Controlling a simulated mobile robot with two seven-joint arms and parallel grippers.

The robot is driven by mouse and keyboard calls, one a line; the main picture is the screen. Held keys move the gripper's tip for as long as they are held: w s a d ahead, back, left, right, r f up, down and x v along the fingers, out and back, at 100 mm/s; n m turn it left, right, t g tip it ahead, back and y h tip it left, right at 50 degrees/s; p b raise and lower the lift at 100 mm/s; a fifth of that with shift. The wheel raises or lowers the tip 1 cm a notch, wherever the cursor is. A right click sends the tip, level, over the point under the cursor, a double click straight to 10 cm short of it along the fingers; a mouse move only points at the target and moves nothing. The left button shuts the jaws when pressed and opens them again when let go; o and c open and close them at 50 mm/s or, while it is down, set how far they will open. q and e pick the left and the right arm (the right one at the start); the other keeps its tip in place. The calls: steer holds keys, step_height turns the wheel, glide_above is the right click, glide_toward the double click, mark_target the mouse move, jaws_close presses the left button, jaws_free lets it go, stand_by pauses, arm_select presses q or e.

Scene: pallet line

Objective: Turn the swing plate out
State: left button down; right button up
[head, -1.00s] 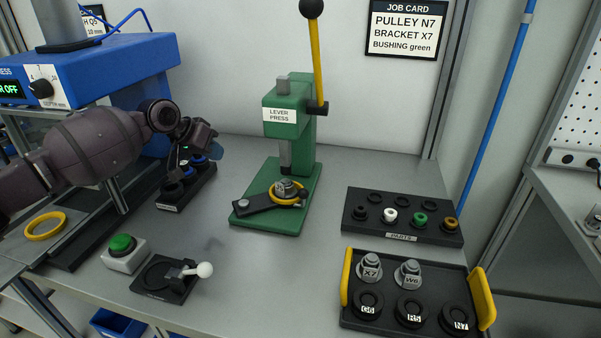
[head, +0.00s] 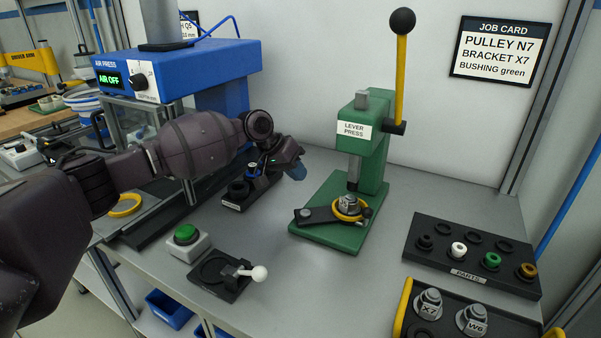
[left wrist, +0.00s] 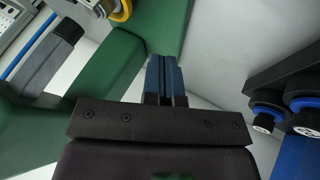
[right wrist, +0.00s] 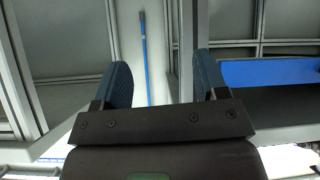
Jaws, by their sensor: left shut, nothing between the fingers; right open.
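The swing plate (head: 322,214) is a black arm on the green base of the lever press (head: 374,152). It runs from a pivot at the base's left to a yellow ring (head: 343,218), which lies below the ram. A grey metal part (head: 347,202) sits in the ring. My left gripper (head: 296,168) is shut and empty, left of the press and apart from the plate. Its closed blue fingers (left wrist: 165,78) show in the left wrist view, with green press parts nearby. My right gripper (left wrist: 120,10) is not in the head view; its open, empty fingers (right wrist: 162,80) show in the right wrist view.
The press's yellow lever (head: 401,75) with a black knob stands upright. A black parts rack (head: 465,277) and a yellow-handled tray (head: 403,308) are at right. A green button box (head: 188,242) and a black fixture with a white-knobbed handle (head: 259,273) stand at front left. The blue air press (head: 190,70) is behind my left arm.

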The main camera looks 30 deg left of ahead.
mark_target(334, 208)
arm_select(q)
steer(key=b+x, duration=0.1)
steer(key=x, duration=0.5)
steer(key=shift+w+d+f, duration=0.1)
steer(key=shift+f, duration=0.3)
steer(key=d, duration=0.3)
steer(key=shift+w, duration=0.2)
steer(key=shift+s+d, duration=0.1)
steer(key=shift+d, duration=0.55)
arm_select(e)
steer(key=shift+w+f, duration=0.2)
steer(key=shift+f, duration=0.3)
arm_select(q)
steer(key=shift+d, duration=0.1)
arm_select(e)
steer(key=shift+a, duration=0.1)
